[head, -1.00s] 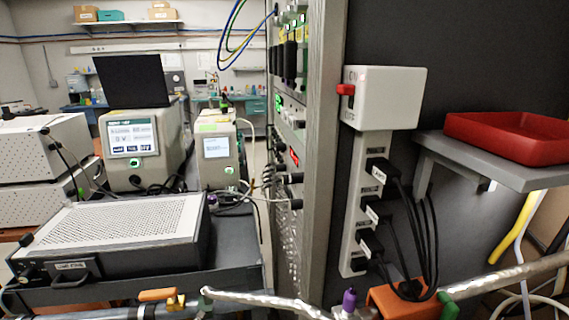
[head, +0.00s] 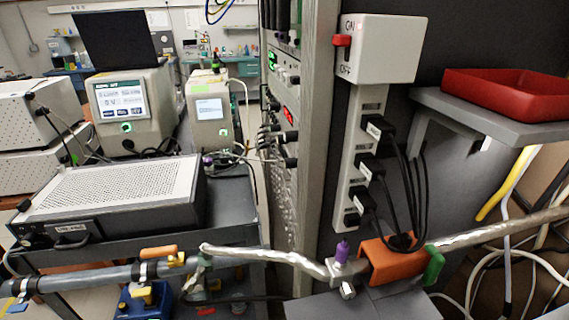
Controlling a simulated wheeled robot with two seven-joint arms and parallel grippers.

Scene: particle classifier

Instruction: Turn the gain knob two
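No knob that I can single out as gain knob two shows in the head view. The tall grey equipment rack (head: 308,130) stands near the middle, seen almost edge-on. Its front panel (head: 283,180) faces left, with green and red lit displays and several dark plugs and cables; its small controls are too foreshortened to read. Two instruments with lit screens, a larger one (head: 122,101) and a smaller one (head: 209,109), stand left of the rack. Neither of my grippers is in view.
A perforated metal box (head: 115,192) sits on a dark cart at left. A power strip with a red switch (head: 342,41) is on the rack's side. A red tray (head: 505,94) rests on a grey shelf at right. A foil-wrapped pipe (head: 265,256) crosses the front.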

